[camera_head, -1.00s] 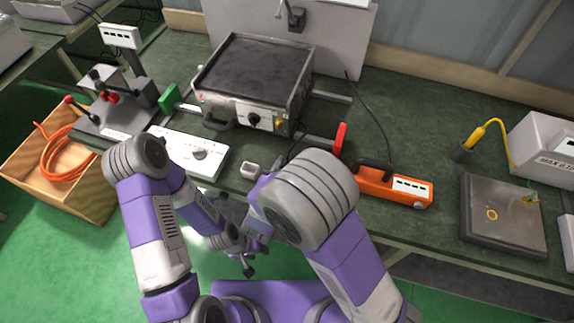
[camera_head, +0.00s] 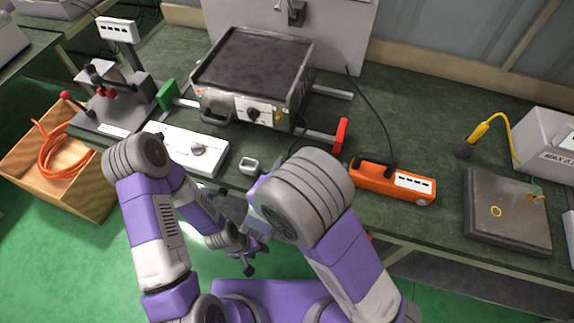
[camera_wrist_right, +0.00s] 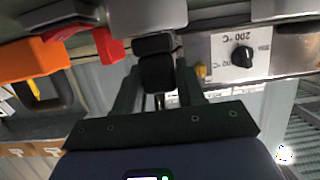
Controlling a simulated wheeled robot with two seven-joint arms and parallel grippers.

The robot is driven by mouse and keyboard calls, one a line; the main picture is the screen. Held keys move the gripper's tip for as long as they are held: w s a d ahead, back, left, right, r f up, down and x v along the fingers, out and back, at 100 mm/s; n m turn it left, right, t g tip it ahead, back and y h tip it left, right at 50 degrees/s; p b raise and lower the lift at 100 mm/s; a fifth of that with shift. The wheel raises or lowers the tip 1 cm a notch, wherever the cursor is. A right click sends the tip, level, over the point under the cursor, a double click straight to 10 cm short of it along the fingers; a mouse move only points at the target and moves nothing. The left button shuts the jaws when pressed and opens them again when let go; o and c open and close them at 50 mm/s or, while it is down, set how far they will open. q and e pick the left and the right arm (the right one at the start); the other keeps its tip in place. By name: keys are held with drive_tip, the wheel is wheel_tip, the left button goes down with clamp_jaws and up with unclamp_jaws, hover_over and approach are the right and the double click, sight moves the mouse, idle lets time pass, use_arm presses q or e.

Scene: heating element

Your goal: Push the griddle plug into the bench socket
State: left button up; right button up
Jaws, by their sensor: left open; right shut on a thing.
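The griddle (camera_head: 255,75) stands on the bench with its knob facing front. In the right wrist view its knob panel (camera_wrist_right: 240,53) shows upside down. My right gripper (camera_wrist_right: 160,85) is shut on the black plug (camera_wrist_right: 157,73), whose far end lies close to a light grey block (camera_wrist_right: 148,15). I cannot tell whether they touch, or surely whether this block is the bench socket. In the head view my right arm hides its gripper and the plug. My left gripper (camera_head: 249,258) is open and empty in front of the bench edge, low in the picture.
A white box with a knob (camera_head: 190,150) and a small grey hollow block (camera_head: 250,165) lie near the front edge. A red handle (camera_head: 341,135), an orange box (camera_head: 392,182) and a dark plate (camera_head: 507,215) are on the right. A wooden crate (camera_head: 85,200) stands at left.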

drive_tip(key=shift+f+b, duration=0.55)
drive_tip(key=shift+f, duration=0.25)
drive_tip(key=o, duration=1.1)
drive_tip(key=shift+o, duration=0.2)
drive_tip(key=p+v, duration=0.1)
drive_tip(key=v, duration=0.6)
drive_tip(key=shift+s+p, duration=0.3)
drive_tip(key=shift+a+r, duration=0.1)
